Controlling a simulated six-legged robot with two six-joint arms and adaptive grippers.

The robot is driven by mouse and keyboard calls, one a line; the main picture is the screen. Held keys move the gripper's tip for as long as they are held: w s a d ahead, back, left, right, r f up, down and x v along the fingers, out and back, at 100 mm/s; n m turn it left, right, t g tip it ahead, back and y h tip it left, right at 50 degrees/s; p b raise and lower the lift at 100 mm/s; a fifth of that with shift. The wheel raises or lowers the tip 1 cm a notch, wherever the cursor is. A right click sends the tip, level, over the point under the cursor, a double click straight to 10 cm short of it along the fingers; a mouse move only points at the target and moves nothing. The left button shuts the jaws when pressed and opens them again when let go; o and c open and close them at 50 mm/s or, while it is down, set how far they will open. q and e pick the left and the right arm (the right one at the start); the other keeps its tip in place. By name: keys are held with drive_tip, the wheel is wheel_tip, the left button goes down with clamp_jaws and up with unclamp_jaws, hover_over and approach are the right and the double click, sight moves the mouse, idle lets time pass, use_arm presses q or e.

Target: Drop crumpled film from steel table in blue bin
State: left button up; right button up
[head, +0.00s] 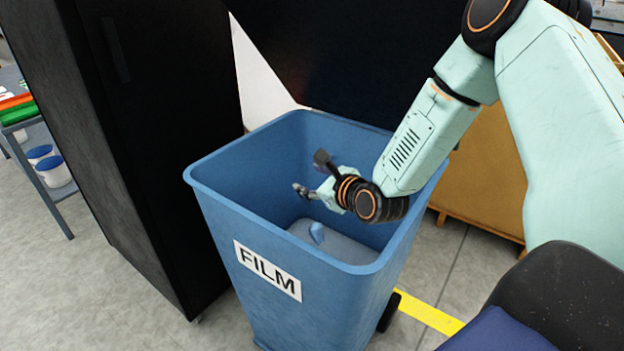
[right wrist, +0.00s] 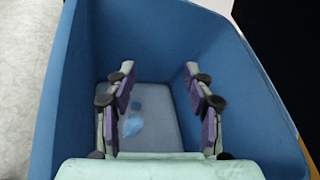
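The blue bin (head: 222,215), with a FILM label on its front, stands open below me. My right gripper (head: 311,173) reaches in over its rim, inside the mouth. In the right wrist view its two fingers (right wrist: 160,78) are spread wide, with nothing held between them. A small light-blue crumpled film piece (head: 317,232) is low in the bin, apart from the fingers. The film also shows in the right wrist view (right wrist: 132,125), against the grey-blue bin floor, with a smaller bluish patch beside it. I cannot tell whether it rests or is falling. My left gripper is out of view.
A tall black cabinet (head: 130,130) stands close to the bin's left. A dark panel (head: 330,50) is behind it. A tan wooden box (head: 487,165) stands to the right. A rack with white-and-blue tubs (head: 53,172) is at far left. Yellow floor tape (head: 428,314) runs beside the bin.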

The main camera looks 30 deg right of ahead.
drive_tip(key=shift+o, duration=0.8)
drive_tip(key=shift+w, duration=0.1)
drive_tip(key=shift+a, duration=0.15)
drive_tip(key=v, duration=0.7)
drive_tip(key=shift+s+r, duration=0.1)
drive_tip(key=shift+s, duration=0.2)
idle(0.5)
